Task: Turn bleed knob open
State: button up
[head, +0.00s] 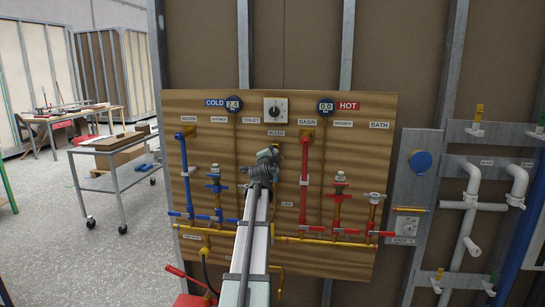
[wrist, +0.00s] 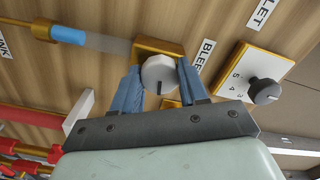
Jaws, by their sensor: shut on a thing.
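The bleed knob (wrist: 158,74) is a round white knob with a dark pointer line, in the middle of the wrist view. It sits in front of a brass-coloured block, beside a partly covered label (wrist: 208,54) reading "BLEE". My gripper (wrist: 158,68) has its blue fingers on either side of the knob and is shut on it. The pointer line runs roughly down towards the palm in the wrist view. In the head view my gripper (head: 265,160) is at the middle of the wooden board (head: 345,258), and it hides the knob there.
A numbered dial with a dark knob (wrist: 265,91) is close to the right finger in the wrist view. Blue pipes (head: 187,175) stand left of my arm and red pipes (head: 305,165) right. Yellow pipes (head: 325,242) cross the lower board.

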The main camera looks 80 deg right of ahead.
jog(key=shift+m, duration=1.1)
jog(key=o, duration=1.1)
jog(key=shift+c, duration=0.2)
jog(key=shift+a, duration=0.2)
jog(key=a, duration=1.3)
jog(key=shift+a, duration=0.25)
